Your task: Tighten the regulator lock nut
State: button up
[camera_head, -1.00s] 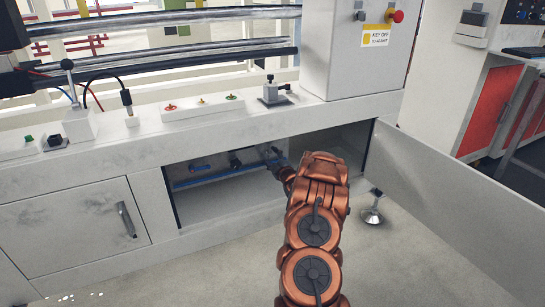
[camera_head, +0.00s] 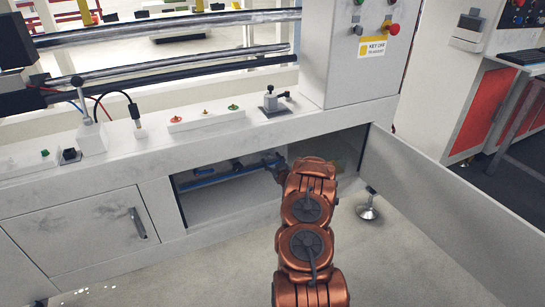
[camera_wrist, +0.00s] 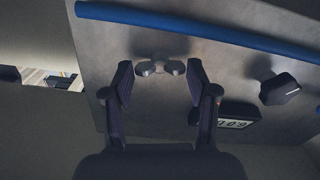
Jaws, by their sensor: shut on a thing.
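The lock nut (camera_wrist: 160,68) is a small pale metal piece with two rounded lobes, on a grey panel in the wrist view. My gripper (camera_wrist: 160,75) has its two dark fingers on either side of it, shut on it; the exact contact is hard to see in the dim light. In the head view my arm reaches into the open low bay (camera_head: 235,207), and the nut and fingertips cannot be made out there.
A blue hose (camera_wrist: 215,27) runs above the nut. A dark faceted knob (camera_wrist: 280,90) and a small numbered display (camera_wrist: 238,117) sit to its right. The bay's open door (camera_head: 440,205) stands right of my arm, near a levelling foot (camera_head: 368,208). A closed door (camera_head: 80,233) is left.

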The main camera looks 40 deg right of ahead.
jog(key=shift+m+p, duration=0.5)
jog(key=shift+m, duration=0.6)
jog(key=o, duration=1.2)
jog(key=shift+c, duration=0.2)
jog(key=v, duration=1.2)
